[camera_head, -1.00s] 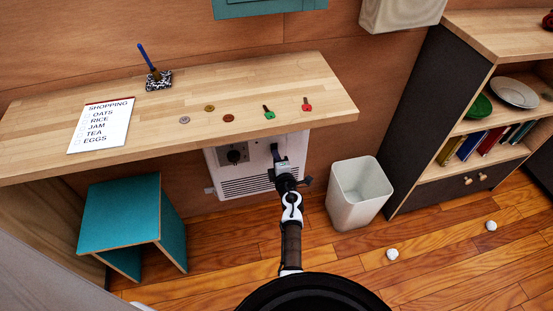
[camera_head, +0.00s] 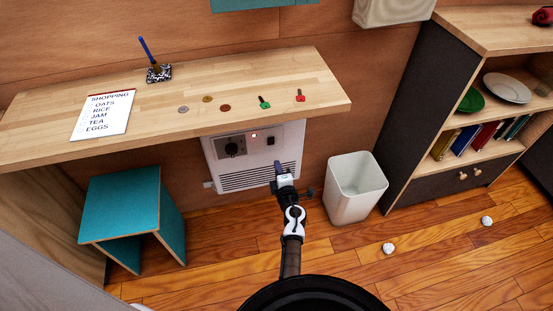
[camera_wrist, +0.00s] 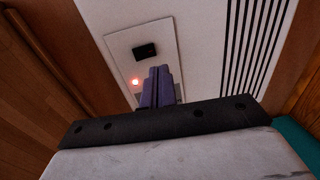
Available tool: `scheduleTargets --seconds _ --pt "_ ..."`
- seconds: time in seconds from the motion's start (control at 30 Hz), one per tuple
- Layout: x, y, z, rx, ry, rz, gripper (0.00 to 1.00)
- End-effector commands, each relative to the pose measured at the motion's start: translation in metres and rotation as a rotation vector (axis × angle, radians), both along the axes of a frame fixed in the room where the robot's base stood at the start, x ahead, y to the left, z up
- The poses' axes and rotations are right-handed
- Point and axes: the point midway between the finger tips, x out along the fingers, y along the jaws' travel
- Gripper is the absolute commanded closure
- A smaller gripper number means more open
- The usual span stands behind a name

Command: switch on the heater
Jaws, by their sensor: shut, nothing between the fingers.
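The heater (camera_head: 228,166) is a white box with a slatted grille on the wall under the wooden desk. A black switch (camera_wrist: 146,51) sits on a pale panel in the wrist view, close to the light. My gripper (camera_head: 278,164) is in front of the heater's right part, below the light. Its purple fingers (camera_wrist: 160,76) are together with nothing between them, and appear apart from the switch.
The desk (camera_head: 300,75) overhangs the heater and bears keys, coins and a shopping list. A white bin (camera_head: 352,200) stands right of my gripper. A teal stool (camera_head: 120,207) stands to the left. Two crumpled white balls (camera_head: 389,248) lie on the floor by the shelf (camera_head: 410,120).

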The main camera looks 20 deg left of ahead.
Motion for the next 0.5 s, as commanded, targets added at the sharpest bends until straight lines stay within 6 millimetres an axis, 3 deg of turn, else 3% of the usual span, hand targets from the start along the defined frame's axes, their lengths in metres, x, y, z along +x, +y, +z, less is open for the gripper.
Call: scheduleTargets --seconds 0.2,0.5 --pt "-0.035 -0.023 -0.006 0.002 0.002 -0.001 1.00" --pt "-0.053 -0.036 -0.008 0.001 -0.001 0.000 1.00"
